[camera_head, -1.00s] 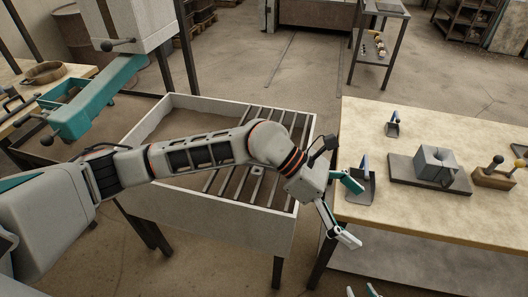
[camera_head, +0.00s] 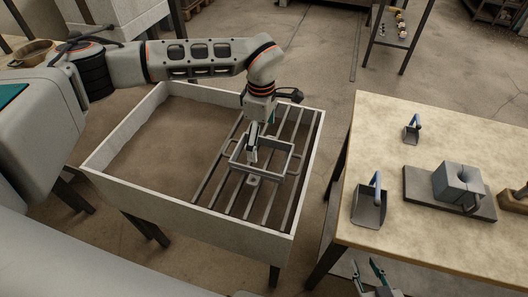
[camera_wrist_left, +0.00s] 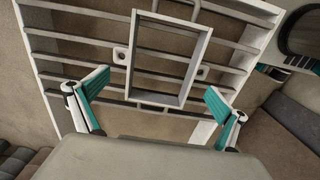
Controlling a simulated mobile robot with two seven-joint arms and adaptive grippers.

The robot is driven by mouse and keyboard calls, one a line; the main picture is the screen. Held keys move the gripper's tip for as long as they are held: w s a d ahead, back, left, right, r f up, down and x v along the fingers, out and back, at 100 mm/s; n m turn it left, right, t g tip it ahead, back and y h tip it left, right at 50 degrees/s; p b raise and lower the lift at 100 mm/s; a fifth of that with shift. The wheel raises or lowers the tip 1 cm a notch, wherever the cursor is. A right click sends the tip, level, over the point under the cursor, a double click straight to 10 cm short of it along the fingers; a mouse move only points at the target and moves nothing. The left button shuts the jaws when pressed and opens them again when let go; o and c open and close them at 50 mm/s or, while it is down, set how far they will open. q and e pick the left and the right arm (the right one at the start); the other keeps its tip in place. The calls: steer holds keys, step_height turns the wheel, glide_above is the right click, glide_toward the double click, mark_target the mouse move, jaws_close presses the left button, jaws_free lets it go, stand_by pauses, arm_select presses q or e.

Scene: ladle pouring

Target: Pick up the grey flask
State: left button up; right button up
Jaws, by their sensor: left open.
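The grey flask (camera_head: 288,164) is an open rectangular frame lying on the metal rails of the white-walled bin. My left gripper (camera_head: 260,146) is above it, pointing down, in the head view. In the left wrist view the flask (camera_wrist_left: 197,62) is at the top centre, with a small lug on each side. My left gripper (camera_wrist_left: 155,90) shows two teal-padded fingers spread wide, with nothing between them; the flask is beyond the fingertips. My right gripper (camera_head: 368,277) is partly in view at the bottom edge, its fingers apart and empty.
The bin (camera_head: 190,212) has rails on its right side and brown sand on its left. The workbench (camera_head: 400,235) to the right holds two scoops (camera_head: 369,207), a grey block (camera_head: 457,183) on a dark plate and a wooden block (camera_head: 517,199). A gap separates bin and bench.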

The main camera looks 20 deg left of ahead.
arm_select(q)
steer(key=f, duration=0.4)
steer(key=f+p, duration=0.1)
steer(key=f, duration=0.1)
steer(key=shift+s+d, duration=0.2)
steer(key=shift+d, duration=0.05)
arm_select(e)
steer(key=shift+w+r, duration=0.1)
steer(key=shift+r, duration=0.55)
arm_select(q)
steer(key=shift+f, duration=0.2)
arm_select(e)
steer(key=shift+f, duration=0.35)
arm_select(q)
steer(key=c, duration=1.2)
arm_select(e)
steer(key=shift+r, duration=0.15)
